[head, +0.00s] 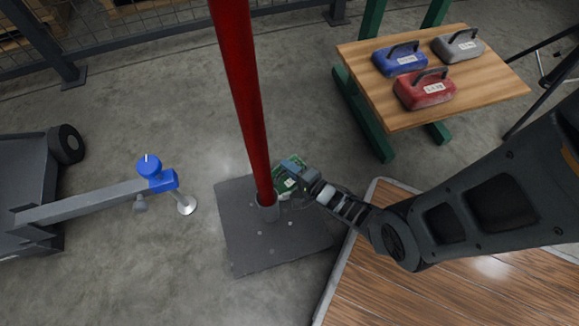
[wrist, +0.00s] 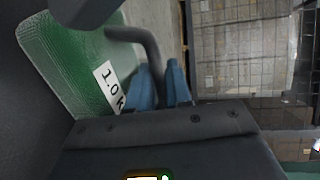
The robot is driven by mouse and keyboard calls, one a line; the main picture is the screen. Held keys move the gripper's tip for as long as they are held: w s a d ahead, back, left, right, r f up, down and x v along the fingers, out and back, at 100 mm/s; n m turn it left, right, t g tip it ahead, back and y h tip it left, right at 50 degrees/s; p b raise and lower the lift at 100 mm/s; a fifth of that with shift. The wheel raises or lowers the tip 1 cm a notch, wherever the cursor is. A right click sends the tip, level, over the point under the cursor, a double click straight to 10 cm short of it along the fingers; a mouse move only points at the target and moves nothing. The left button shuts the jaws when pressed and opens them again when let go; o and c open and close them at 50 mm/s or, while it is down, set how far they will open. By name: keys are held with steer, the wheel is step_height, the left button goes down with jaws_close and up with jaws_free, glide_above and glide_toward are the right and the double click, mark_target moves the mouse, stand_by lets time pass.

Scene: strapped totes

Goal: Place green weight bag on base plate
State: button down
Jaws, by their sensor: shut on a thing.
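The green weight bag (head: 287,176) is at my gripper, just right of the foot of the red pole, over the far right part of the base plate. The wrist view shows the green bag (wrist: 62,62) large at the left, with a white label and a grey handle. My gripper (head: 291,168) is shut on the bag's handle; its blue fingers (wrist: 163,85) show in the wrist view. The dark base plate (head: 270,248) lies on the floor around the pole's collar. I cannot tell whether the bag touches the plate.
The red pole (head: 240,90) rises from the plate, close beside my gripper. A wooden table (head: 480,95) holds blue (head: 398,60), red (head: 425,92) and grey (head: 458,45) weight bags. A grey cart arm with a blue clamp (head: 162,180) stands left. A wood-topped surface (head: 400,290) is at lower right.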

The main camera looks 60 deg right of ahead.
steer(key=c, duration=1)
jaws_free()
steer(key=shift+c, duration=0.2)
